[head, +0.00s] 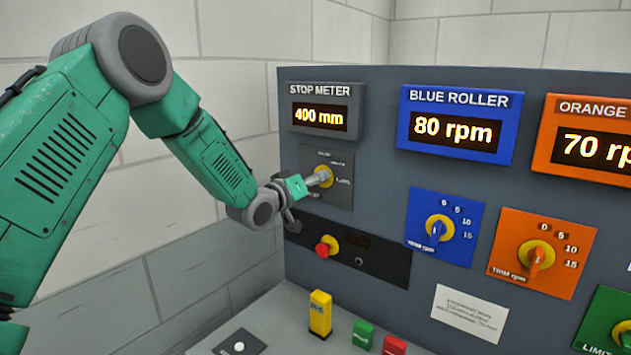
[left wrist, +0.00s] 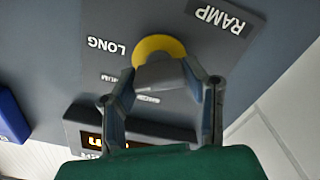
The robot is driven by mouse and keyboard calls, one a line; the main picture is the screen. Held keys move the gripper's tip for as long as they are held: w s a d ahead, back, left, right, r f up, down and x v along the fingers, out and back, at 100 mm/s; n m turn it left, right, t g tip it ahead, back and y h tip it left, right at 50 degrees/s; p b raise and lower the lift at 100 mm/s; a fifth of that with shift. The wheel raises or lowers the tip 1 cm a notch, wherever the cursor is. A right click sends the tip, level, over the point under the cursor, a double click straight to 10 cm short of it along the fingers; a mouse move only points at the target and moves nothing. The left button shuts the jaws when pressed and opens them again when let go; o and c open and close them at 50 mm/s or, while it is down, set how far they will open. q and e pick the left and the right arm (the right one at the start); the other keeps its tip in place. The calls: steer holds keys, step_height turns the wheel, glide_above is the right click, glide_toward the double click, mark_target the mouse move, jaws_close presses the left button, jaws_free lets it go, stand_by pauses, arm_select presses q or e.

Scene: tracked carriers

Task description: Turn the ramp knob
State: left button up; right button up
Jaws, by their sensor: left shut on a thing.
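The ramp knob (head: 321,177) is a grey knob on a yellow round base, set in a dark grey plate on the panel below the stop meter display. My left gripper (head: 303,186) reaches it from the left and is shut on the knob. In the left wrist view the two fingers of the left gripper (left wrist: 163,92) stand on either side of the grey knob (left wrist: 158,73), with its yellow base (left wrist: 159,45) showing behind. The words RAMP and LONG are readable on the plate there. The fingers hide part of the knob. My right gripper is not in view.
The stop meter display (head: 320,117) reads 400 mm. The blue roller display (head: 455,130) reads 80 rpm, the orange one 70. Below the ramp plate is a red button (head: 326,246). Blue (head: 439,230) and orange (head: 536,258) knobs stand to the right. A yellow block (head: 320,313) stands on the desk.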

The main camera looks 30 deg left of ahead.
arm_select(q)
steer(key=n, duration=0.3)
steer(key=shift+a+f+b, duration=0.1)
steer(key=shift+a+b, duration=0.05)
steer(key=shift+b, duration=0.2)
steer(key=n+b, duration=0.1)
steer(key=n, duration=0.1)
steer(key=shift+n, duration=0.4)
steer(key=n+b, duration=0.1)
steer(key=n, duration=0.1)
steer(key=shift+f+n+b, duration=0.15)
steer(key=shift+n+b, duration=0.15)
steer(key=shift+b, duration=0.1)
steer(key=shift+n+b, duration=1.25)
steer(key=shift+n, duration=0.45)
steer(key=o, duration=1.1)
steer(key=shift+c, duration=0.2)
steer(key=shift+o, duration=0.4)
steer(key=shift+w+a+f, duration=0.1)
steer(key=shift+a, duration=0.1)
